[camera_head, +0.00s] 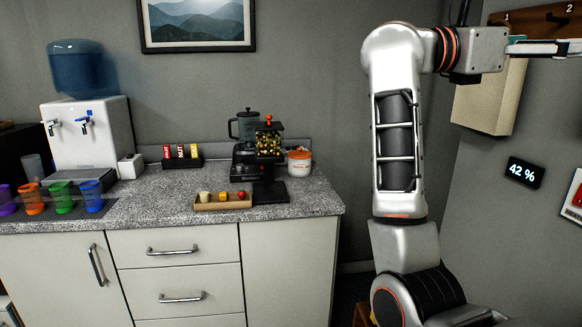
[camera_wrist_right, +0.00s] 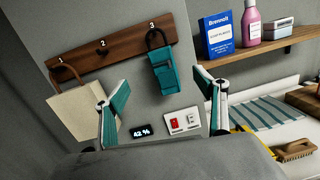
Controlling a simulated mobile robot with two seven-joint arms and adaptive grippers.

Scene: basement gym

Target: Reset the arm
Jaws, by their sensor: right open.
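My right arm (camera_head: 397,130) stands raised on the right side of the head view, its forearm upright and its wrist bent to the right. My right gripper (camera_head: 548,47) points right, in front of the wall rack, and is partly cut off by the picture edge. In the right wrist view the right gripper (camera_wrist_right: 161,82) is open, with its two fingers wide apart and nothing held between them. My left gripper is not in view.
A wooden hook rack (camera_wrist_right: 110,49) holds a beige bag (camera_wrist_right: 84,112) at hook 1; hook 2 looks bare. A shelf (camera_wrist_right: 265,45) with a blue box (camera_wrist_right: 218,29) is at right. The counter (camera_head: 155,205) with a small tray (camera_head: 222,206) stands left of my arm.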

